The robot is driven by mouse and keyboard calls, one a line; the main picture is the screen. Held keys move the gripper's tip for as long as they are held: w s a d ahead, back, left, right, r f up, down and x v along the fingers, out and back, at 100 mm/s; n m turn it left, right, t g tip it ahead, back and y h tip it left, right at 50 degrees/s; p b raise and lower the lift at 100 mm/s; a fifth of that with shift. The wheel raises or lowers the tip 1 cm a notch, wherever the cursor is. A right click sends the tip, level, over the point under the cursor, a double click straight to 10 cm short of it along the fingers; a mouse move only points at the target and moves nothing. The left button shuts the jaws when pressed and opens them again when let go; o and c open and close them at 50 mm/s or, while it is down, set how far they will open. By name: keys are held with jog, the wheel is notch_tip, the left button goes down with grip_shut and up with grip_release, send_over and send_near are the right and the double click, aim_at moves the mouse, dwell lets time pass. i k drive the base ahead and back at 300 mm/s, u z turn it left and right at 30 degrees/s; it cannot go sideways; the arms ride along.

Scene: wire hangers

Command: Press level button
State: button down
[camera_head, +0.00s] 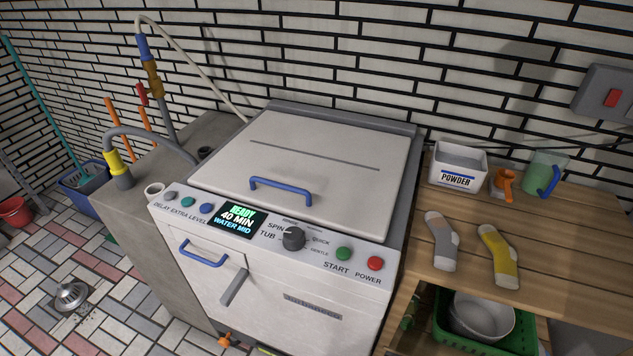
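The washing machine (345,265) stands in the middle with its white lid shut. On the left of its sloped control panel are three small round buttons above the labels DELAY, EXTRA and LEVEL. The level button (206,208) is the blue one, just left of the display (237,219). The display reads READY, 40 MIN, WATER MID. Nothing covers the level button. My gripper is not in view.
The panel also has a dark dial (293,238), a green start button (343,254) and a red power button (375,263). A blue lid handle (281,191) stands up behind it. A wooden shelf (580,255) with socks and a powder box (458,168) is at right.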

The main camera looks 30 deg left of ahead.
aim_at(206, 208)
jog(key=z, duration=1.35)
jog(key=k, duration=1.75)
jog(key=u, duration=1.75)
jog(key=i, duration=0.55)
